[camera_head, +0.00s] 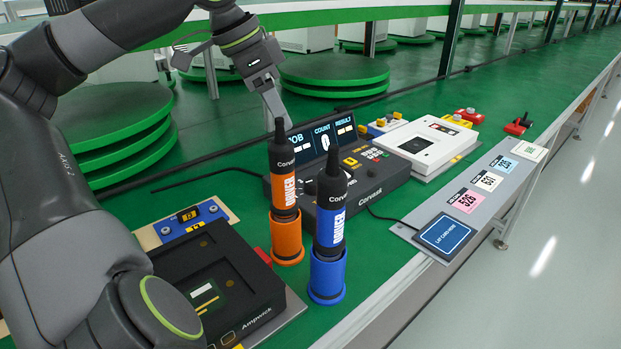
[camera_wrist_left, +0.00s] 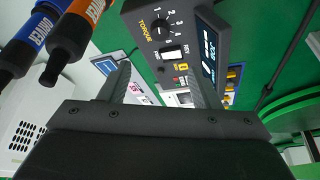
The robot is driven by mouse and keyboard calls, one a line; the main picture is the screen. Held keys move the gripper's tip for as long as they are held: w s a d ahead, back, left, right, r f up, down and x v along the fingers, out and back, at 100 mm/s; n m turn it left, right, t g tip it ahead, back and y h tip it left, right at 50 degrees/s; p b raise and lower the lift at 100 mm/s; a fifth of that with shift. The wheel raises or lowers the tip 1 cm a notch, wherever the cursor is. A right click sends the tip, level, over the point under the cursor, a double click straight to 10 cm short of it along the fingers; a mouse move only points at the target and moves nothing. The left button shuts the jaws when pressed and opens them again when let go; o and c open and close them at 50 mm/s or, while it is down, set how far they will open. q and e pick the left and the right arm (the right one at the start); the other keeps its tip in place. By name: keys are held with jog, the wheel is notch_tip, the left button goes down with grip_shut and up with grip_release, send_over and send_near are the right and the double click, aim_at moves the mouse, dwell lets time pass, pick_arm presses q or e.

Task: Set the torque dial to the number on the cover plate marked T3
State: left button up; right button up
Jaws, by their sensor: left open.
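The torque dial (camera_wrist_left: 160,28) is a black knob on the dark Corvest console, ringed by small numbers under the word TORQUE in the left wrist view. I cannot tell surely where its pointer sits. The console (camera_head: 372,183) also shows in the head view, where its dial is hidden behind the drivers. My left gripper (camera_wrist_left: 158,88) is open and empty, its fingers apart from the dial. I cannot make out a plate marked T3. My right gripper is not in view.
An orange driver (camera_head: 284,190) and a blue driver (camera_head: 330,220) stand upright in holders before the console. A black Ampwick box (camera_head: 262,290) is at front left. A white device (camera_head: 425,145) and numbered cards (camera_head: 467,201) are to the right.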

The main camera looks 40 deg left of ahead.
pick_arm(q)
jog(key=a+x, duration=0.1)
jog(key=x, duration=0.3)
jog(key=p, duration=0.3)
send_over(313, 180)
jog(key=s+a, duration=0.1)
jog(key=s, duration=0.1)
jog(key=f, duration=0.5)
jog(key=shift+s+f, duration=0.2)
jog(key=shift+f, duration=0.15)
jog(key=x, duration=0.4)
jog(key=shift+a+b, duration=0.1)
jog(key=shift+b, duration=0.2)
jog(key=shift+f, duration=0.35)
jog(key=shift+w+f, duration=0.25)
jog(key=shift+f, duration=0.15)
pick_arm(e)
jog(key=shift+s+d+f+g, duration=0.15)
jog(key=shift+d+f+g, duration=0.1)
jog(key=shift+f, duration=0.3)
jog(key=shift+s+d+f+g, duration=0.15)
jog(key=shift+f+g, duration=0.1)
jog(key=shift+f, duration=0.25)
pick_arm(q)
jog(key=c, duration=1)
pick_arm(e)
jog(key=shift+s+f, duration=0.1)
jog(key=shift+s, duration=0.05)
